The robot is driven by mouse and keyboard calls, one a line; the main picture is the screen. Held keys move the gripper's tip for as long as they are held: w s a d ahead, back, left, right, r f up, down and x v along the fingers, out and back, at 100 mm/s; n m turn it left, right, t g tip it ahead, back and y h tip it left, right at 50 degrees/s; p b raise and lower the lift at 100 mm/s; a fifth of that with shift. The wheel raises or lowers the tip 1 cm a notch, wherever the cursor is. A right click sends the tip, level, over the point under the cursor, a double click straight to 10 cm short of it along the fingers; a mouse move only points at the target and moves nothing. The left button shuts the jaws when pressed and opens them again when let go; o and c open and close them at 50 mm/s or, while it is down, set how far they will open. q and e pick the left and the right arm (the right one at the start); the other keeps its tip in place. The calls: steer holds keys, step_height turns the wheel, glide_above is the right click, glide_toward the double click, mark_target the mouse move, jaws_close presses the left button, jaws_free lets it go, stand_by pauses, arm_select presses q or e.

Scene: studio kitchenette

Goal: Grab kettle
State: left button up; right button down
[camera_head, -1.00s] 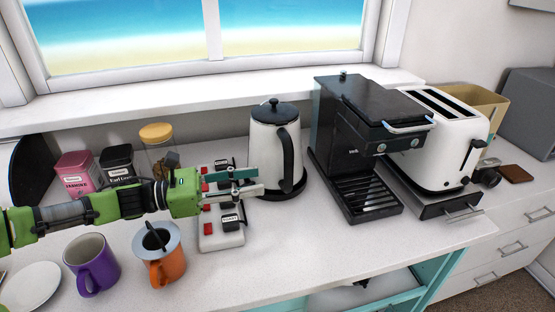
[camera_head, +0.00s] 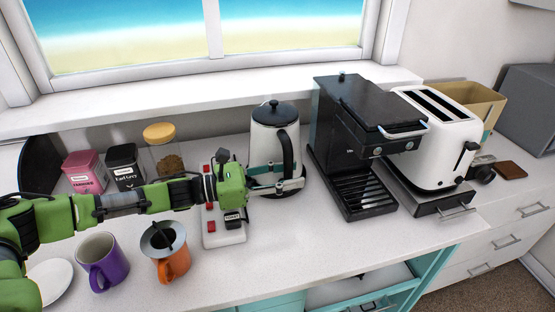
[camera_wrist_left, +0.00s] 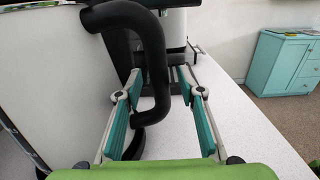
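The kettle (camera_head: 263,145) is white with a black lid and a black handle (camera_head: 287,153), and stands upright on the counter below the window. In the left wrist view its white body (camera_wrist_left: 55,90) fills the left side. My left gripper (camera_head: 288,183) reaches in from the left at the lower part of the kettle. In the left wrist view the gripper (camera_wrist_left: 163,90) is open, its fingers apart, with the lower part of the black handle (camera_wrist_left: 157,70) between them. A gap shows beside the right finger. My right gripper is not in view.
A black coffee machine (camera_head: 345,120) stands close to the kettle's right, with a white toaster (camera_head: 440,135) beyond. A power strip (camera_head: 223,238) lies under my left gripper's wrist. A purple mug (camera_head: 103,265) and an orange mug (camera_head: 174,267) stand in front of my arm.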

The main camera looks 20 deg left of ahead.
arm_select(q)
jaws_close()
steer(key=shift+r, duration=0.3)
steer(key=shift+w+f, duration=0.1)
steer(key=shift+w, duration=0.05)
steer(key=shift+r, duration=0.2)
